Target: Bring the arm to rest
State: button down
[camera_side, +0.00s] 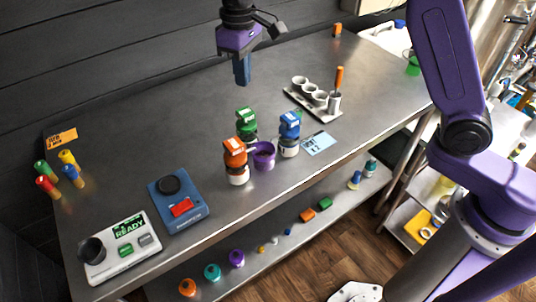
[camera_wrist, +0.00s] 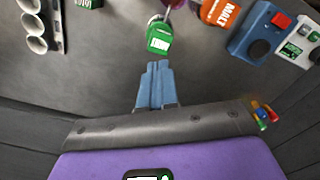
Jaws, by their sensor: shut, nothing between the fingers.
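My gripper (camera_side: 242,72) is in the air above the back part of the steel bench (camera_side: 130,140). Its blue fingers are shut together with nothing between them, and they point down at the bench. The closed fingers also show in the wrist view (camera_wrist: 157,82), with bare bench around their tips. My purple arm stands at the right of the side view. The green-capped bottle (camera_side: 246,122) is the closest bottle to my gripper, apart from it; it also shows in the wrist view (camera_wrist: 159,37).
An orange-capped bottle (camera_side: 235,155), a blue-capped bottle (camera_side: 289,130) and a purple cup (camera_side: 264,158) stand mid-bench. A tray with white cups (camera_side: 300,98) is right. A blue device (camera_side: 179,205) and a READY device (camera_side: 120,250) are front left. The dark wall (camera_side: 90,50) runs behind.

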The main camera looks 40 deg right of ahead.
jog(key=s+d+f+n, duration=0.1)
jog(key=s+d+n, duration=0.1)
jog(key=s+d, duration=0.4)
jog(key=s+d+f+n, duration=0.1)
jog(key=s+d, duration=0.5)
jog(key=s, duration=1)
jog(key=s+d+f+n, duration=0.1)
jog(key=s+d+n, duration=0.2)
jog(key=s, duration=0.9)
jog(key=d, duration=0.3)
jog(key=shift+d+f+n, duration=0.15)
jog(key=shift+d+n, duration=0.15)
jog(key=shift+d, duration=0.05)
